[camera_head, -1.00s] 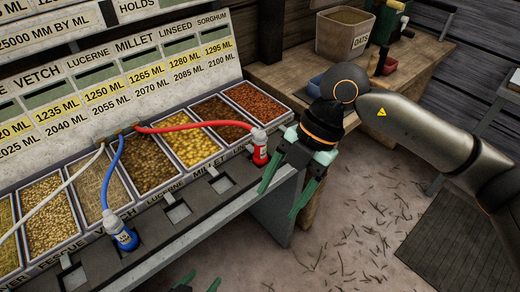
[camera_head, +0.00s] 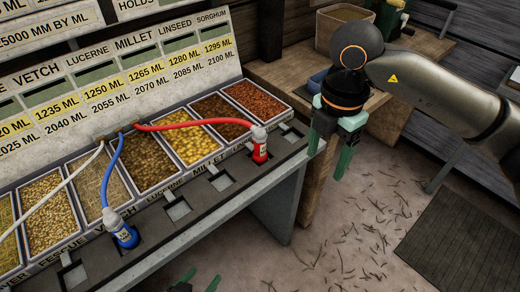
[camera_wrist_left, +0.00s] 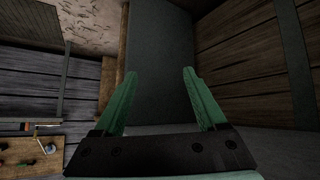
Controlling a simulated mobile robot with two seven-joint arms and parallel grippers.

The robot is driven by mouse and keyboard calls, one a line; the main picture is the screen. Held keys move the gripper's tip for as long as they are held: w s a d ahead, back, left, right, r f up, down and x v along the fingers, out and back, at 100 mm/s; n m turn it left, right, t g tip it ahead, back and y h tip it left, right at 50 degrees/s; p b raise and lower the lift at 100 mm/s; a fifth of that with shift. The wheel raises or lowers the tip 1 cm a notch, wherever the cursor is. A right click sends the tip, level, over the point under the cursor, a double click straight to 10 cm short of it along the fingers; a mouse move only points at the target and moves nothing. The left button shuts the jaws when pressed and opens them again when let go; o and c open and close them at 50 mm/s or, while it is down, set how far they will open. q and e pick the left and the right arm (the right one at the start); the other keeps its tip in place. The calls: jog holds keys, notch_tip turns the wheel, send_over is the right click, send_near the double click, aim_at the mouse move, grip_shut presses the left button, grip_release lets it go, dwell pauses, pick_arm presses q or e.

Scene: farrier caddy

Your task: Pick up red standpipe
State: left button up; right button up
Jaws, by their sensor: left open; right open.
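The red standpipe (camera_head: 260,150) stands upright in a slot at the right part of the dark ledge in front of the seed trays. It has a pale top, and a red hose (camera_head: 190,123) runs from it to the left. My right gripper (camera_head: 328,160) is open and empty, to the right of the red standpipe and apart from it. Only the green fingertips of my left gripper (camera_head: 201,280) show at the bottom edge of the head view. The left wrist view shows its fingers (camera_wrist_left: 160,100) spread with nothing between them.
A blue standpipe (camera_head: 123,233) with a blue hose stands further left on the ledge (camera_head: 165,238). Empty square slots lie between the two standpipes. A wooden bench (camera_head: 285,75) with an oats bin (camera_head: 340,30) is behind. Straw-strewn floor lies at the right.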

jog(key=w+a+b, duration=0.1)
jog(key=w+a, duration=0.7)
jog(key=w, duration=0.1)
jog(key=t+h+b, duration=0.1)
jog(key=b, duration=0.1)
send_over(255, 131)
jog(key=shift+n, duration=0.4)
notch_tip(255, 131, down, 6)
jog(key=shift+f+b, duration=0.15)
jog(key=shift+b, duration=0.55)
jog(key=shift+f, duration=0.45)
jog(key=f, duration=0.2)
jog(key=d+f, duration=0.1)
jog(key=f, duration=0.1)
jog(key=shift+d+f, duration=0.1)
jog(key=shift+f, duration=0.05)
jog(key=shift+w+f, duration=0.1)
jog(key=shift+f, duration=0.2)
pick_arm(q)
jog(key=f, duration=0.3)
jog(key=shift+w+d+f, duration=0.1)
jog(key=shift+d+f, duration=0.05)
jog(key=shift+d, duration=0.2)
pick_arm(e)
grip_shut()
